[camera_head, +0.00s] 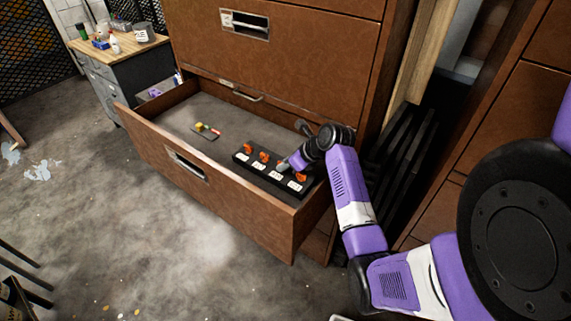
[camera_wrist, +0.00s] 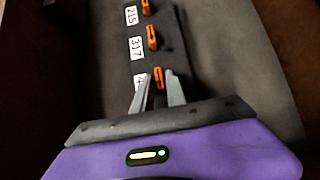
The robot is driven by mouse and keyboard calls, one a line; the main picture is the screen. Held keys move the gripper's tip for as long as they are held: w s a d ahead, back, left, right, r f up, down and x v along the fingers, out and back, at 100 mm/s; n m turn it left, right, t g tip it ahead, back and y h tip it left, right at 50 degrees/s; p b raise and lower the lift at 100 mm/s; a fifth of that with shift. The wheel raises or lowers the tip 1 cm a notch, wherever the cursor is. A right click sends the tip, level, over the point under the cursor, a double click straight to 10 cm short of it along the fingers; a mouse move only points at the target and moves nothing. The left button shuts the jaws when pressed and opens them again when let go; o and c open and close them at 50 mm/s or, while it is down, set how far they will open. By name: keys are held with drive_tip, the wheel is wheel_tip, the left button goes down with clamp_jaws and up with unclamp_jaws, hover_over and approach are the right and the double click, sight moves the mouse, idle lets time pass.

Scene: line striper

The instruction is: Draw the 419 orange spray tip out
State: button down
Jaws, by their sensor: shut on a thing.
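A black rack (camera_head: 267,173) with a row of orange spray tips and white number labels lies in the open drawer. In the wrist view, labels 215 (camera_wrist: 131,15) and 317 (camera_wrist: 136,47) are readable. The label nearest my gripper (camera_wrist: 157,86) starts with 4, and its other digits are hidden. My gripper is shut on the orange spray tip (camera_wrist: 158,74) beside that label, one finger on each side. The tip is upright; I cannot tell whether it is still seated. In the head view my gripper (camera_head: 284,166) is low over the rack and hides this tip.
The drawer's front panel (camera_head: 200,175) and side walls surround the rack. A small dark plate with yellow, green and red parts (camera_head: 206,131) lies to the left inside the drawer. The drawer floor between them is clear. The cabinet (camera_head: 290,70) rises behind.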

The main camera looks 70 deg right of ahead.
drive_tip(key=shift+r+p, duration=0.6)
drive_tip(key=shift+p, duration=0.3)
drive_tip(key=shift+r+p, duration=0.95)
drive_tip(key=shift+r, duration=1.5)
